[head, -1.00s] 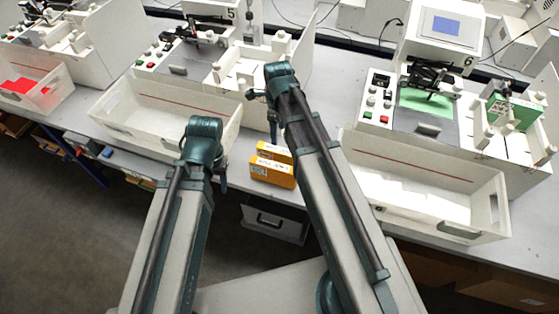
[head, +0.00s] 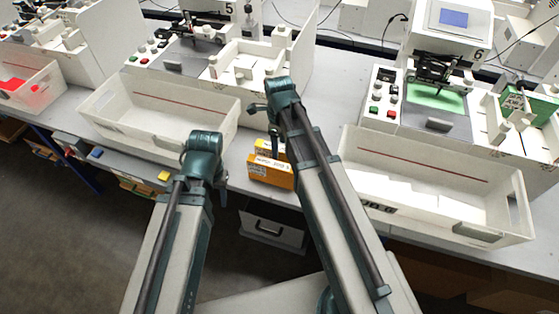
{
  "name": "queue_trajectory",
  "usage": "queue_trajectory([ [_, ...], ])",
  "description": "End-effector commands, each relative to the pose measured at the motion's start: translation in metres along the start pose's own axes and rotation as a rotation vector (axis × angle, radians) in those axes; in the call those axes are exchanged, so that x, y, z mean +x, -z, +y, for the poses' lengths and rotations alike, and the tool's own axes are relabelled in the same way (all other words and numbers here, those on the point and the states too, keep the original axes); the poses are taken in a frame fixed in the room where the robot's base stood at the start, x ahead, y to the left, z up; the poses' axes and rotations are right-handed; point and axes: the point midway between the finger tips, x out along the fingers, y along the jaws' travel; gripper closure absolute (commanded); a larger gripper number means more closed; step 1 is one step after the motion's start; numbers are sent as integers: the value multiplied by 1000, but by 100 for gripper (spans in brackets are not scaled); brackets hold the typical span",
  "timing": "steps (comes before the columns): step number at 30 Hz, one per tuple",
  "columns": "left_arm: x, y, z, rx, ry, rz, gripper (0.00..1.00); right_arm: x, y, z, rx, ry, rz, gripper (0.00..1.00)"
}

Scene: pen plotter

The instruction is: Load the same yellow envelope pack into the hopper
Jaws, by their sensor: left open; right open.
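Two yellow-orange envelope packs stand close together near the front edge of the bench. The front pack (head: 270,172) has a white label, and the rear pack (head: 265,146) is partly hidden. My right gripper (head: 267,120) is open, its fingers just above and behind the packs; contact cannot be told. My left gripper (head: 205,165) is open at the bench's front edge, left of the packs, its fingers mostly hidden by its wrist. The hopper of machine 5 (head: 240,75) looks empty between its white guides. The hopper of machine 6 (head: 522,105) holds a green pack.
A white bin (head: 160,135) stands in front of machine 5, left of the packs. Another bin (head: 460,190) with white paper in it stands in front of machine 6. Button panels and plotter heads rise behind. Bare bench (head: 335,95) lies between the machines.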

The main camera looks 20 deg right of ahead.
Motion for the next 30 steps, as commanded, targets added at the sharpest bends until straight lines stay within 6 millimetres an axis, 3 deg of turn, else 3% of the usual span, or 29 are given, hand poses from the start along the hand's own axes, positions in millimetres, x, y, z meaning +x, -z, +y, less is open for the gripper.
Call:
queue_trajectory([
  [1,14,1,1,0,0,0,50,14,1,0,0,0,0,25],
  [6,31,2,3,0,0,0,50,31,1,0,0,0,0,25],
  [15,30,2,3,0,0,0,50,30,1,0,0,0,0,27],
  [27,30,2,3,0,0,0,50,30,1,0,0,0,0,99],
  [30,30,2,3,0,0,0,50,30,1,0,0,0,0,100],
])
